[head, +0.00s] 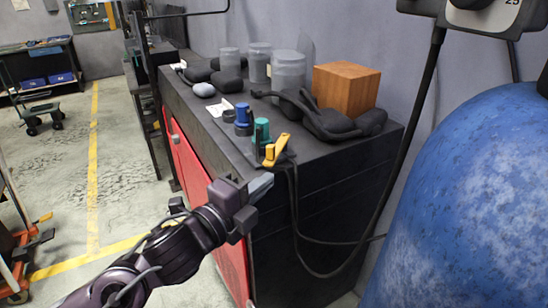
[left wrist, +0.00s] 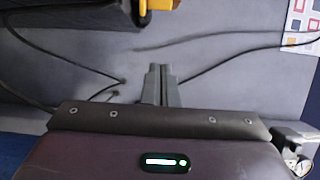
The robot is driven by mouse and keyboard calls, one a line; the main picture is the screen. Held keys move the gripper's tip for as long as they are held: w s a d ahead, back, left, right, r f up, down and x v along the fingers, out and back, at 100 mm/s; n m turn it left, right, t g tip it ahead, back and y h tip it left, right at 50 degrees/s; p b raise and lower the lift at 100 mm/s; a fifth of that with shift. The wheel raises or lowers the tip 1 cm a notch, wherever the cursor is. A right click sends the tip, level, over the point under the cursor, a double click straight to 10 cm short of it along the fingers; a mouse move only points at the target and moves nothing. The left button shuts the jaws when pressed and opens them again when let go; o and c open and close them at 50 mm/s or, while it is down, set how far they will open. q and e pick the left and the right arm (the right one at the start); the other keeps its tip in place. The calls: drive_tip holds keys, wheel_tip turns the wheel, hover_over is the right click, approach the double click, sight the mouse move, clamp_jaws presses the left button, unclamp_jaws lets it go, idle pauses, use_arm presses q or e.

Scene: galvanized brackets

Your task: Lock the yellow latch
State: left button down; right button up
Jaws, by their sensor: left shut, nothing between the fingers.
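The yellow latch (head: 276,150) is a lever at the front edge of the dark cabinet top, beside a green-capped connector (head: 261,132). The lever slants up to the right in the head view. In the left wrist view a yellow part (left wrist: 162,4) that looks like the latch is cut off by the top edge. My left gripper (head: 263,186) is below and in front of the latch, apart from it. Its fingers (left wrist: 161,68) are shut together with nothing between them. My right gripper is not in view.
A blue-capped connector (head: 242,116) stands behind the green one. A wooden block (head: 346,88), clear jars (head: 288,70) and dark lumpy things lie farther back. Black cables (head: 294,215) hang down the cabinet front. A large blue tank (head: 470,190) fills the right.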

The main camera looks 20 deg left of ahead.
sight(274, 158)
use_arm(q)
drive_tip(key=w+p, duration=0.6)
drive_tip(key=w, duration=0.3)
drive_tip(key=shift+w+a, duration=0.15)
drive_tip(key=shift+w, duration=0.15)
drive_tip(key=shift+f, duration=0.1)
idle(0.4)
